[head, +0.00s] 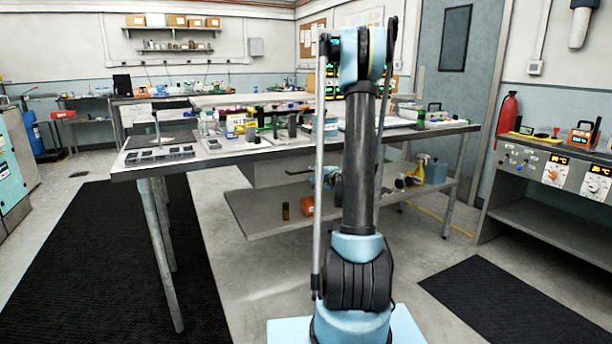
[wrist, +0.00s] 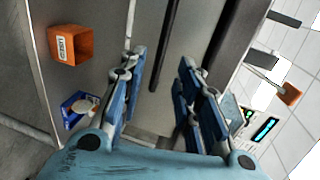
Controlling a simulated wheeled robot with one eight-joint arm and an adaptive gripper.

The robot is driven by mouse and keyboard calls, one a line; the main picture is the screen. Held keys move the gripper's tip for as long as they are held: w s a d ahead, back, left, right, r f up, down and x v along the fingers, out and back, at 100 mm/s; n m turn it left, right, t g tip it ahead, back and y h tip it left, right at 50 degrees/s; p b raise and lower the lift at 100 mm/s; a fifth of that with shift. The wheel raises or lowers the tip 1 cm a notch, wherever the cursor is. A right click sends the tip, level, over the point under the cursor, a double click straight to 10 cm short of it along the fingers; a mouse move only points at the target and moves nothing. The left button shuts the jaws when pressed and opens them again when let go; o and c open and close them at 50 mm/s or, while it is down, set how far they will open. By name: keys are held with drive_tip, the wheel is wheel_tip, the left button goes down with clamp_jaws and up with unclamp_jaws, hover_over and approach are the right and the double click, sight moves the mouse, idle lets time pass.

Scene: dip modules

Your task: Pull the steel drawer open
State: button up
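The steel drawer appears as a grey box front (head: 272,173) under the tabletop in the head view, partly hidden behind my arm. In the wrist view its steel face (wrist: 205,42) fills the middle, with a long dark bar (wrist: 166,45) that looks like its handle. I cannot tell for sure that it is a handle. My gripper (wrist: 160,65) is open, its blue fingers apart on either side of the bar's near end. No contact with the bar shows, and the distance is unclear. In the head view my gripper is mostly hidden behind my arm.
An orange bin (wrist: 70,45) and a blue box (wrist: 80,108) show left in the wrist view. The workbench top (head: 250,150) holds many items. A lower shelf (head: 262,218) lies beneath. Bench legs (head: 161,250) stand left. Floor left of the bench is clear.

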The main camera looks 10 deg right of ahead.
drive_tip(key=x, duration=0.9)
drive_tip(key=shift+w+a, duration=0.1)
drive_tip(key=shift+c, duration=0.6)
